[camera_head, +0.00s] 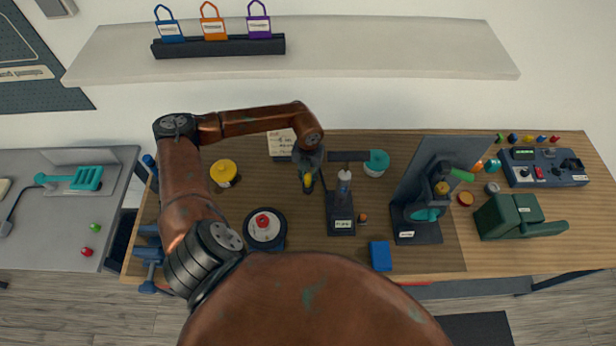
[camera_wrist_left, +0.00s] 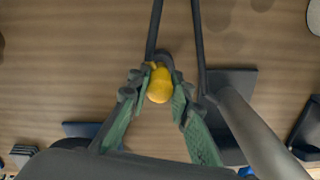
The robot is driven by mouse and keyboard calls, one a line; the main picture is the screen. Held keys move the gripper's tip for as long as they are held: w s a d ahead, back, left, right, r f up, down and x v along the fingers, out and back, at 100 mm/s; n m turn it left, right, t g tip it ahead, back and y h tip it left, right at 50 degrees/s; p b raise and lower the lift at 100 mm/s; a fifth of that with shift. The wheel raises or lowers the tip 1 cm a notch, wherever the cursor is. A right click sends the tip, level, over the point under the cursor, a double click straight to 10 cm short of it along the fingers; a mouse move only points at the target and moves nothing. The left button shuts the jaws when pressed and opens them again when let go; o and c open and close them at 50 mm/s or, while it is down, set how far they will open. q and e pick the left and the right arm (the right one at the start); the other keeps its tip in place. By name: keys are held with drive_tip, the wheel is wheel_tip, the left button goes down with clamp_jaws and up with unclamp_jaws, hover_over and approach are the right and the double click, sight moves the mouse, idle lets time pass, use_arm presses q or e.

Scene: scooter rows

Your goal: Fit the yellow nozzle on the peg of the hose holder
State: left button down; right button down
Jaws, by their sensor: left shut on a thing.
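The yellow nozzle (camera_head: 307,181) is small and rounded. My left gripper (camera_head: 308,174) is shut on it, above the wooden table; in the left wrist view the nozzle (camera_wrist_left: 160,86) sits between the two green-padded fingers (camera_wrist_left: 158,100). Just right of the gripper in the head view stands a dark labelled stand (camera_head: 341,226) with an upright grey post (camera_head: 344,186), which looks like the hose holder; its peg is too small to tell. The nozzle is apart from the post. In the left wrist view a grey cylinder (camera_wrist_left: 255,130) slants past on the right. My right gripper is out of view.
A black round base with a red knob (camera_head: 264,226) and a yellow round item (camera_head: 223,172) lie left of the gripper. A teal cylinder (camera_head: 376,163), a blue block (camera_head: 380,256) and a tall dark panel (camera_head: 424,178) stand to the right. A shelf (camera_head: 390,46) spans the back.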

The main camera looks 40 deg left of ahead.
use_arm(q)
drive_tip(key=c, duration=1.7)
unclamp_jaws()
wheel_tip(320, 180, up, 8)
drive_tip(key=shift+f, duration=0.25)
